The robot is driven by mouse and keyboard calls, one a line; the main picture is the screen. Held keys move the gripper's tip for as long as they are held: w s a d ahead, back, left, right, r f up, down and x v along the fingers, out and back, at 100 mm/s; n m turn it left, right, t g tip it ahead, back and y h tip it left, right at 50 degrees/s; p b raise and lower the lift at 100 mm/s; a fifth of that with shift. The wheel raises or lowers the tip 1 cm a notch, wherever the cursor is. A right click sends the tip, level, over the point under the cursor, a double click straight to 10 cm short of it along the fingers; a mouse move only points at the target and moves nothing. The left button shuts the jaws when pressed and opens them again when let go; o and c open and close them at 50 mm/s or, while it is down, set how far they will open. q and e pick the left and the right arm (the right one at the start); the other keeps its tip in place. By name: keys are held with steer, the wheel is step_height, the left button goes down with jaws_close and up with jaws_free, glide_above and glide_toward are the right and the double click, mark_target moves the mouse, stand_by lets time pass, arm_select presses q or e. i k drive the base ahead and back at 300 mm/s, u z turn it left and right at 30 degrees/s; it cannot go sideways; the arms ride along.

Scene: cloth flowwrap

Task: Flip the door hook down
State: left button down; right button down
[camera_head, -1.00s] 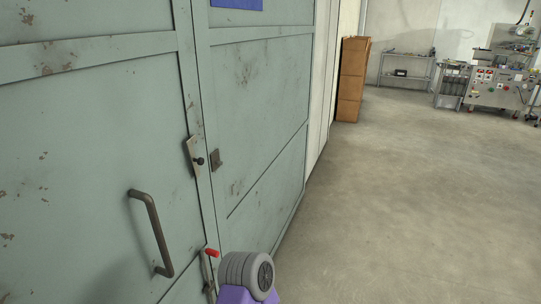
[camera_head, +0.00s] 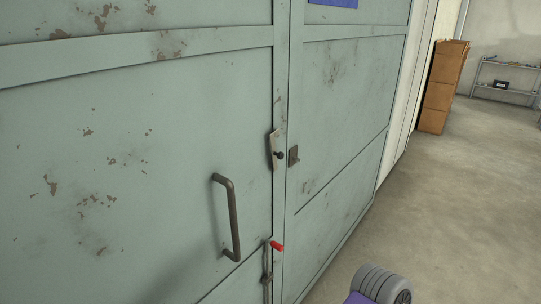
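A grey-green metal double door (camera_head: 130,150) fills the left and middle of the head view. At the seam is a pale latch plate (camera_head: 274,142) with a dark round knob (camera_head: 280,155). A small rusty catch (camera_head: 293,156) sits beside it on the right door panel. Lower at the seam is an upright metal rod (camera_head: 268,266) with a red-tipped handle (camera_head: 277,246) pointing right. Which of these is the door hook I cannot tell for sure. Neither gripper shows, and nothing of mine touches the latch parts.
A dark bar handle (camera_head: 231,218) stands out from the left door panel. Brown boxes (camera_head: 441,88) and a metal shelf (camera_head: 506,82) stand at the back right. The concrete floor (camera_head: 455,190) is clear.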

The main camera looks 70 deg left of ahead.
mark_target(280, 156)
steer(key=k, duration=0.5)
steer(key=u, duration=1.25)
steer(key=i, duration=0.5)
steer(key=z, duration=0.1)
